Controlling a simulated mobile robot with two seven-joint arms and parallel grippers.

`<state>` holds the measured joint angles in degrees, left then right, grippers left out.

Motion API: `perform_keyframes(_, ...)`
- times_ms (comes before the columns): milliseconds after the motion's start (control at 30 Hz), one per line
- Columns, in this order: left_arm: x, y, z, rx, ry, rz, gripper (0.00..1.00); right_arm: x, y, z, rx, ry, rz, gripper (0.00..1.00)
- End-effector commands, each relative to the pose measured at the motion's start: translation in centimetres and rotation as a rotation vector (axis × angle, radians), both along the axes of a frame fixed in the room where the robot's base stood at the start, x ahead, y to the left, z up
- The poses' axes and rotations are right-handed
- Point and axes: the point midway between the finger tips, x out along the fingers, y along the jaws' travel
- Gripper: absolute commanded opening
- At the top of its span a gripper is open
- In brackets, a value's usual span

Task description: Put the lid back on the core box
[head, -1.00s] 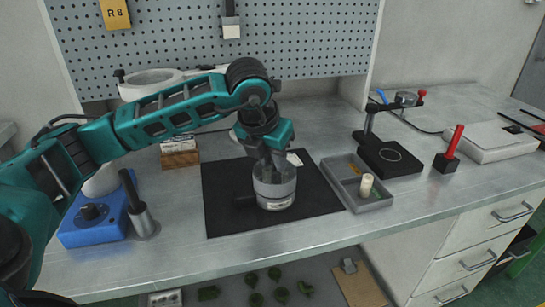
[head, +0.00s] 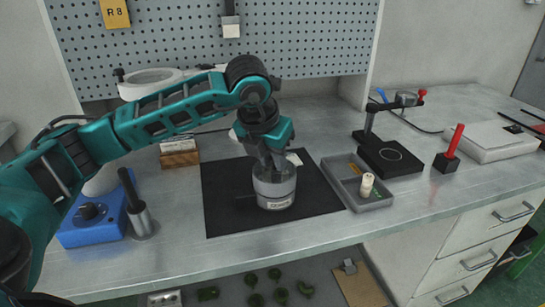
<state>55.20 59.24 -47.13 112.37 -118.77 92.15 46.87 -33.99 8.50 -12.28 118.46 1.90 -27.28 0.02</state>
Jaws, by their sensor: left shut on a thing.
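The core box (head: 275,192) is a round grey container with a small label on its front, standing upright on the black mat (head: 222,212). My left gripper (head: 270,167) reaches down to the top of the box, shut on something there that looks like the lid. The fingers cover much of the box's top, so the lid's outline and whether it is seated on the rim cannot be made out. My right gripper is not in view.
A grey tray (head: 379,204) with a small cream cylinder (head: 367,185) stands right of the mat. A black stand (head: 389,158) is behind it. A blue device (head: 92,222) and metal cup (head: 143,222) stand at left.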

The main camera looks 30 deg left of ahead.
Motion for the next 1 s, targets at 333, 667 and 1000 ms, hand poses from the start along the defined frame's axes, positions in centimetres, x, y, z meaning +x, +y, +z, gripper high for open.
perform_keyframes(333,0.01,-0.01,0.04,-0.001,-0.001,0.0,0.0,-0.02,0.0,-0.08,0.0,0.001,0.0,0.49)
perform_keyframes(667,0.01,-0.02,-0.2,-0.001,-0.001,0.0,0.0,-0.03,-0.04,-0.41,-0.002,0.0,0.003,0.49)
perform_keyframes(1000,0.02,-0.03,-0.27,-0.001,-0.001,0.0,0.0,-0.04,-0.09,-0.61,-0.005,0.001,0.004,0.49)
